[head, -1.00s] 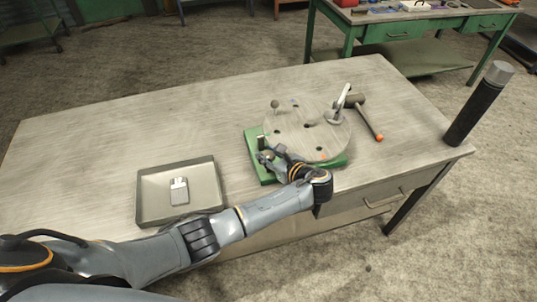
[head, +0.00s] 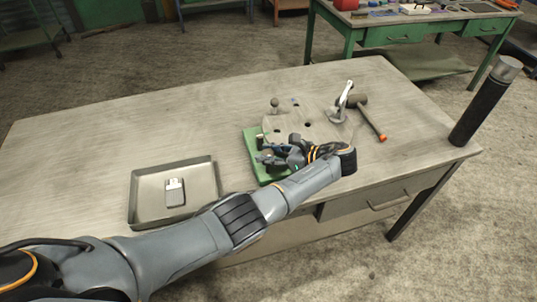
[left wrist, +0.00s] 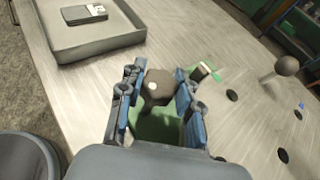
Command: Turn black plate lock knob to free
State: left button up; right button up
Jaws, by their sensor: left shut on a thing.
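The lock knob (left wrist: 158,88) is dark, with a pale dot on its top. It stands between the two fingers of my left gripper (left wrist: 155,92) in the left wrist view. My left gripper (head: 268,157) is shut on it at the front left of the round plate in the head view. There the gripper hides the knob. The round grey plate (head: 310,130) has several dark holes and lies over a green base (head: 254,152). My forearm covers the plate's front part. My right gripper is not in view.
A ball-topped post (head: 275,103) and a lever handle (head: 342,105) stand at the plate. A mallet (head: 372,120) lies right of it. A metal tray (head: 147,193) holds a small grey block (head: 175,193). A dark column (head: 486,104) stands at the right. The table's left part is clear.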

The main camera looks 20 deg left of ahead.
pick_arm(q)
jog(key=o, duration=1.2)
jog(key=shift+a, duration=0.1)
jog(key=shift+c, duration=0.2)
notch_tip(320, 180, up, 10)
